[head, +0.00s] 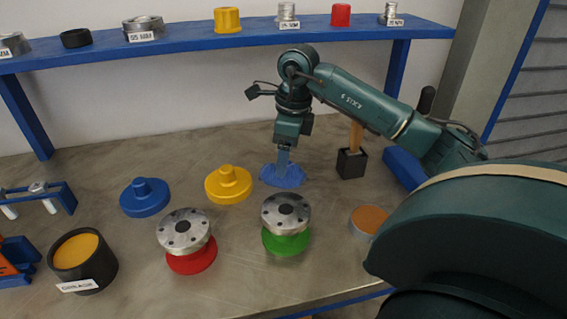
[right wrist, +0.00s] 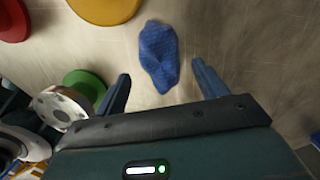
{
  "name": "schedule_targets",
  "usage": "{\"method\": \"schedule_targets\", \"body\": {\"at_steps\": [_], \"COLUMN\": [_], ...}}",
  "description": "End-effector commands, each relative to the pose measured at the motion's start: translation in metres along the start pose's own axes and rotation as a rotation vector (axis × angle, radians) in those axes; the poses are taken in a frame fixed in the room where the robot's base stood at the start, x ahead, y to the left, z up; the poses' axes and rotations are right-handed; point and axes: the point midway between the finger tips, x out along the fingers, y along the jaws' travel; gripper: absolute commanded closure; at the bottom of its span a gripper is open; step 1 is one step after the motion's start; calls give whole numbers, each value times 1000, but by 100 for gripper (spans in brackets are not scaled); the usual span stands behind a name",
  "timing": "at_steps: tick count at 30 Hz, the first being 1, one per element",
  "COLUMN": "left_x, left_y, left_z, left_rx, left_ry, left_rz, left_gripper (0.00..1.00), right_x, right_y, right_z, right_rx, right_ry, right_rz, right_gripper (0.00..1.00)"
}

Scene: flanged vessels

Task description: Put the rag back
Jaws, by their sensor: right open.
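The blue rag (head: 283,175) lies crumpled on the metal workbench, behind the green-based vessel and right of the yellow flanged piece. It also shows in the right wrist view (right wrist: 158,55) as a loose, elongated bundle. My right gripper (head: 284,160) points down at the rag from above. In the right wrist view, its two fingers (right wrist: 161,72) are apart, with the rag ahead of and between their tips. Nothing is held in them. I cannot tell exactly how high the tips are above the rag. My left gripper is not in view.
A green vessel with a steel flange (head: 286,213), a red one (head: 187,240), a yellow flanged piece (head: 228,184) and a blue one (head: 145,197) stand nearby. A black holder (head: 351,163) with a wooden-handled tool is right of the rag. A blue shelf (head: 200,42) spans the back.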

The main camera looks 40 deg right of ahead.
Motion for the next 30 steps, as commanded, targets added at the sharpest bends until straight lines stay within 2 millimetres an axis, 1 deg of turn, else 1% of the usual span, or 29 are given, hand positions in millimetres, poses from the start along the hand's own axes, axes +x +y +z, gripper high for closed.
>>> {"method": "schedule_targets", "body": {"at_steps": [1,6,9,12,17,30], "left_x": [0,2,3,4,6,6], "left_y": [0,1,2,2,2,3], "left_z": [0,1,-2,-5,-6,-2], "left_rx": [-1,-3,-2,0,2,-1], "left_ry": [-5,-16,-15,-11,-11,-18], "left_rz": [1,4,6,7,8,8], "left_gripper": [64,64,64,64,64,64], "right_x": [-15,-51,-66,-76,-82,-82], "right_y": [-1,-1,-1,0,0,0], "right_z": [1,1,0,0,0,0], "right_rx": [1,2,2,2,2,2], "right_ry": [-5,-4,-2,-1,0,0], "right_rz": [-5,-3,-2,0,0,0], "right_gripper": [28,28,28,28,28,28]}}
